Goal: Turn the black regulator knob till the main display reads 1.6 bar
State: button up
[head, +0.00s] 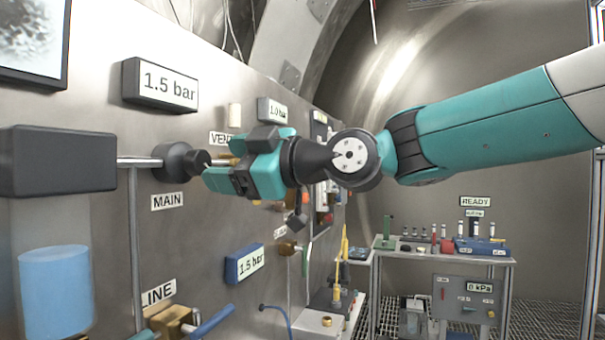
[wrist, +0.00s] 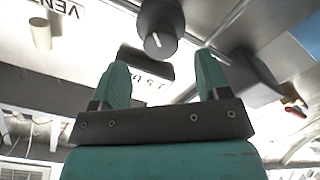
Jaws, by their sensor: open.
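The black regulator knob (head: 198,160) sticks out from the steel wall panel above the MAIN label (head: 169,201). The main display (head: 160,83) above it reads 1.5 bar. My gripper (head: 208,176) is just to the right of the knob in the head view, its fingers pointing at it. In the wrist view the knob (wrist: 160,42) shows a white pointer line and lies beyond the gap between the two teal fingertips of my gripper (wrist: 162,75). The fingers are open and appear apart from the knob.
A blue-framed display (head: 244,263) lower on the panel also reads 1.5 bar. A smaller display (head: 273,109) reads about 1.0 bar, partly unclear. A pipe and a dark block (head: 62,160) stand left of the knob. A blue-handled valve (head: 212,322) is below. A bench (head: 440,250) stands at the back right.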

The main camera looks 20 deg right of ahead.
jog(key=b+v, duration=0.3)
jog(key=v, duration=0.9)
jog(key=shift+s, duration=0.1)
jog(key=s+a+f+m+g+h+p, duration=0.1)
jog(key=s+f+m+g+h+p, duration=0.15)
jog(key=f, duration=0.35)
jog(key=s+a+f+m+g+h+p, duration=0.1)
jog(key=a+f+m+g+h, duration=0.15)
jog(key=f, duration=0.35)
jog(key=s+d+f+m+g+h+p, duration=0.1)
jog(key=s+d+f+m+g+h, duration=0.1)
jog(key=s+f, duration=0.5)
jog(key=s+d+f+m+g+h, duration=0.2)
jog(key=s+f+m+g+h, duration=0.1)
jog(key=s+f, duration=0.4)
jog(key=shift+d+f+m+g+p, duration=0.15)
jog(key=shift+d+m+g+p, duration=0.1)
jog(key=shift+m+g+p, duration=0.25)
jog(key=shift+w, duration=0.1)
dwell(0.7)
